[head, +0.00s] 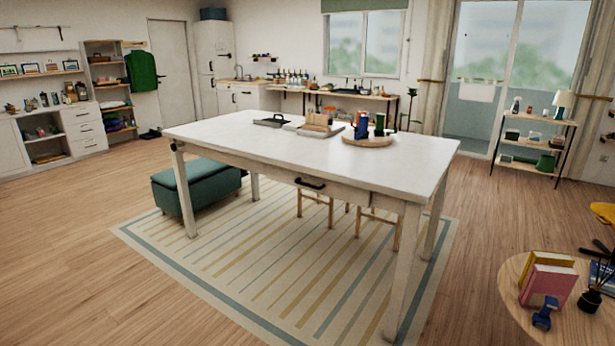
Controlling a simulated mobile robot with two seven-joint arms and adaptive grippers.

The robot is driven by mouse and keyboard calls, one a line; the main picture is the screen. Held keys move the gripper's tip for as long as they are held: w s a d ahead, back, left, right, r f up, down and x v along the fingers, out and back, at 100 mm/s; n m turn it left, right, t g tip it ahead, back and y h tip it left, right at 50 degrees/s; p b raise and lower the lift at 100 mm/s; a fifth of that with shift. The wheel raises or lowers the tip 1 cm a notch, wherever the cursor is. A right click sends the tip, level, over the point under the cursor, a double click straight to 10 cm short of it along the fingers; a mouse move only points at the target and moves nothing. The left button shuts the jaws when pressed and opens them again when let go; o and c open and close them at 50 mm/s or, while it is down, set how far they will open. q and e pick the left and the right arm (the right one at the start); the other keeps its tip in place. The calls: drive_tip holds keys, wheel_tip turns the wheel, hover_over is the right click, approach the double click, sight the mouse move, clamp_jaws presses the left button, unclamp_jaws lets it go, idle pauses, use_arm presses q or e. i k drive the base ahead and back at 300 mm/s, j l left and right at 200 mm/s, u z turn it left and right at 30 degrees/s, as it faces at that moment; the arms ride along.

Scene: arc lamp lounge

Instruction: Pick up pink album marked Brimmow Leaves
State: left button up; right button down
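A pink book-like album (547,287) stands upright on a round wooden side table (514,305) at the lower right of the head view. Its lettering is too small to read, so I cannot tell whether it is marked Brimmow Leaves. A yellow book (548,259) stands right behind it, and a small blue dumbbell-like object (545,313) lies in front of it. Neither of my grippers is in view.
A dark reed diffuser (592,296) stands close right of the album, with a blue item (603,277) behind. A large white table (230,138) on a striped rug (250,250) fills the middle. Wooden floor (70,230) is open at the left.

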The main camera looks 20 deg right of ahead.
sight(559, 282)
drive_tip(key=i+z, duration=0.4)
drive_tip(key=i+j+z, duration=0.1)
drive_tip(key=z, duration=0.3)
drive_tip(key=i+j+z, duration=0.25)
drive_tip(key=z, duration=0.15)
drive_tip(key=i+j+z, duration=0.15)
drive_tip(key=z, duration=0.3)
drive_tip(key=i+j+z, duration=0.2)
drive_tip(key=z, duration=0.25)
drive_tip(key=i+j+z, duration=0.2)
drive_tip(key=z, duration=0.25)
drive_tip(key=i+j+z, duration=0.1)
drive_tip(key=j+z, duration=0.65)
drive_tip(key=z, duration=0.15)
